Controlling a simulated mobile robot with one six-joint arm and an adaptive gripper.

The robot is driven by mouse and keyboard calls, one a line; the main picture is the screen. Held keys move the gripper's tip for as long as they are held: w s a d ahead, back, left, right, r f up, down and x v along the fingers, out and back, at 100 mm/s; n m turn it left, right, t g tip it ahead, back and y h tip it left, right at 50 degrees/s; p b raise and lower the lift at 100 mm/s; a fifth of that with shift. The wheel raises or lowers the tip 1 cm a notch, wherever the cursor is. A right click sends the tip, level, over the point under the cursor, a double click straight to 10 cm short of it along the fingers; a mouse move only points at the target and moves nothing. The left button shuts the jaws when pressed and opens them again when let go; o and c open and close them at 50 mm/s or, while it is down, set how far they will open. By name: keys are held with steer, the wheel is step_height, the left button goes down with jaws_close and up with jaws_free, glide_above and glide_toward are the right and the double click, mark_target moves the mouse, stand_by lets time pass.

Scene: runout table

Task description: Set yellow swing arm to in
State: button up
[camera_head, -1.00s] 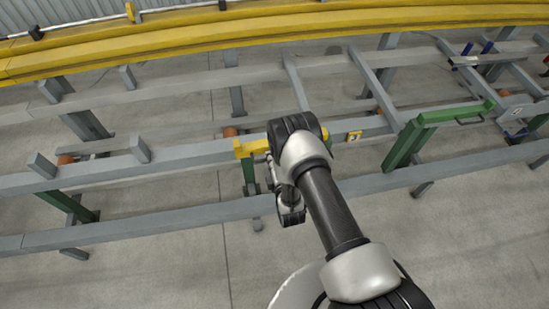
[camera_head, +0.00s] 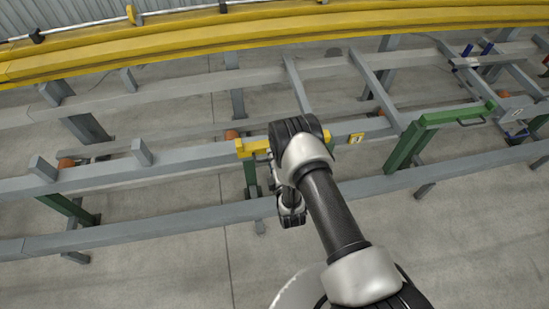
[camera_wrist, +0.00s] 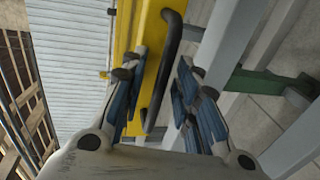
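The yellow swing arm (camera_head: 254,147) lies along the grey rail in the head view, its right part hidden behind my arm. In the wrist view it shows as a yellow bar (camera_wrist: 147,50) with a black bent handle (camera_wrist: 166,65). My gripper (camera_wrist: 160,97) is open, with blue-padded fingers on either side of the handle's lower part. A gap shows between the handle and the right finger. Contact with the left finger cannot be made out. The fingers are hidden or too small to tell in the head view.
A green arm with a handle (camera_head: 455,115) stands on the rail to the right. Grey stub posts (camera_head: 142,152) rise from the rail to the left. Long yellow beams (camera_head: 200,45) run behind. Bare concrete floor lies in front.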

steer(key=shift+s+d, duration=0.1)
steer(key=v, duration=1.2)
steer(key=w+d+r+m+g+h, duration=0.1)
steer(key=w+r+m+g+h, duration=0.15)
steer(key=w+r+m, duration=0.8)
step_height(320, 180, up, 14)
steer(key=d+g, duration=0.2)
steer(key=d, duration=0.1)
steer(key=s+d+r+m+g, duration=0.2)
steer(key=s+d+r+m, duration=0.1)
steer(key=s+r, duration=0.45)
steer(key=s+d+r+m+g, duration=0.1)
steer(key=s+r+m, duration=0.1)
steer(key=s, duration=0.6)
steer(key=s+d+r+m+g, duration=0.1)
steer(key=s+d+r+m, duration=0.1)
steer(key=s, duration=0.6)
steer(key=s+d+r+m+g+h, duration=0.1)
steer(key=s+d+r+m+g, duration=0.1)
steer(key=s, duration=0.6)
step_height(320, 180, up, 3)
steer(key=shift+s+f+m, duration=0.15)
steer(key=shift+s+m, duration=0.1)
steer(key=shift+m, duration=0.3)
